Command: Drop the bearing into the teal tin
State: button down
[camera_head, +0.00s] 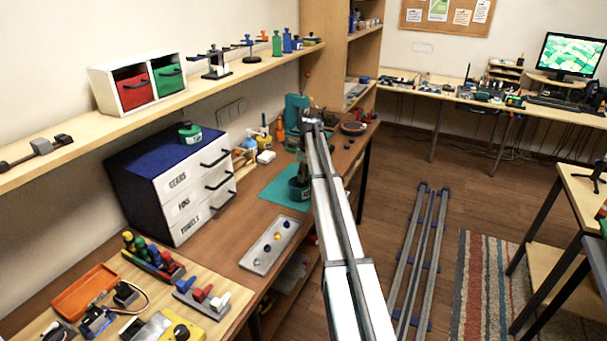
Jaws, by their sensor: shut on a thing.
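My gripper (302,178) is small and dark in the head view, at the far end of my arm, pointing down just over the teal tin (297,193). The tin is round and dark teal and stands on a teal mat (275,190) on the workbench. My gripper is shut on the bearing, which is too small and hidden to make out. I cannot tell whether the fingertips are above the rim or inside it.
A grey tray (258,262) with several small round parts lies nearer on the bench. A drawer cabinet (150,200) stands left, with a green tin (190,133) on top. A teal machine (294,108) stands behind my gripper. The bench's right edge is close.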

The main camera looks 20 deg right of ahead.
jog(key=c, duration=0.8)
grip_release()
jog(key=r, duration=0.8)
jog(key=s+d+r, duration=0.1)
jog(key=r, duration=0.3)
jog(key=shift+s+f, duration=0.1)
